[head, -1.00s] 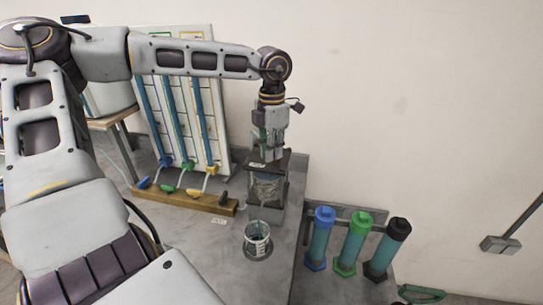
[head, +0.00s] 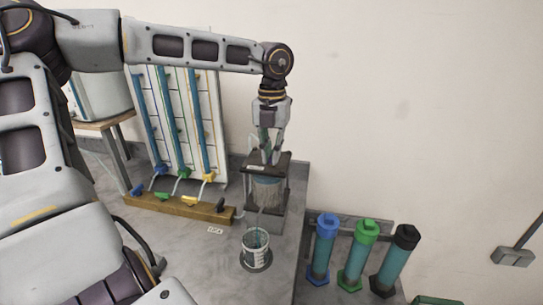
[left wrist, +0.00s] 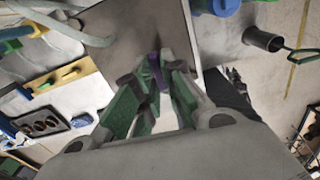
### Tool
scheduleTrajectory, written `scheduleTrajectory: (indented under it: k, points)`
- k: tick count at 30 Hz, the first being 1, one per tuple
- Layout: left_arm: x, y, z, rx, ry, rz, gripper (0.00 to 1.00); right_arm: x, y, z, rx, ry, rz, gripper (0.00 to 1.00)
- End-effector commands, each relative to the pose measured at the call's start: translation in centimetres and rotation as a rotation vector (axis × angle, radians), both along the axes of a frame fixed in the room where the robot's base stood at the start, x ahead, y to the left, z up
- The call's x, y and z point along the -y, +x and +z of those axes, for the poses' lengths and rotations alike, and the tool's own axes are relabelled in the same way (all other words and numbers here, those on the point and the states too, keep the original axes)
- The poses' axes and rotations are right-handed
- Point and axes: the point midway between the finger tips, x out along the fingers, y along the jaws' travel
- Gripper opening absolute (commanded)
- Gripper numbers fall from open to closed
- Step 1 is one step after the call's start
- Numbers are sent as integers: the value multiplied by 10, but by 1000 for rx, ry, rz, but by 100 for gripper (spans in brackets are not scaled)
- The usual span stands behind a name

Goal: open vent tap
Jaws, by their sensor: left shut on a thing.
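A small purple piece (left wrist: 157,72), which looks like the vent tap's handle, sits between the fingertips of my left gripper (left wrist: 152,82) in the left wrist view. The jaws are shut on it. In the head view my left gripper (head: 270,158) points down onto the dark top plate (head: 281,160) of a stand holding a clear vessel (head: 267,192). The fingers hide the tap there. My right gripper is not in view.
A board with coloured tubes (head: 180,125) stands behind, with a wooden block (head: 170,206) of coloured levers before it. Blue, green and black capped cylinders (head: 324,250) stand in a rack at right.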

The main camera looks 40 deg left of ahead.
Motion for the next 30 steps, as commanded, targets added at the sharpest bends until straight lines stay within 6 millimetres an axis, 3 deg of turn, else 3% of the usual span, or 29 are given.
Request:
scheduleTrajectory:
  k: [18, 19, 23, 30]
  points:
    - [0, 1, 2, 4, 0, 63, 0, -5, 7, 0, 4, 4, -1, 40]
    - [0, 1, 2, 4, 0, 63, 13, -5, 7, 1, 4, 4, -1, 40]
    - [0, 1, 1, 3, 0, 62, 30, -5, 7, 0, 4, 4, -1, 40]
    - [0, 0, 0, 1, 0, 61, 32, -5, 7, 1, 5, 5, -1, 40]
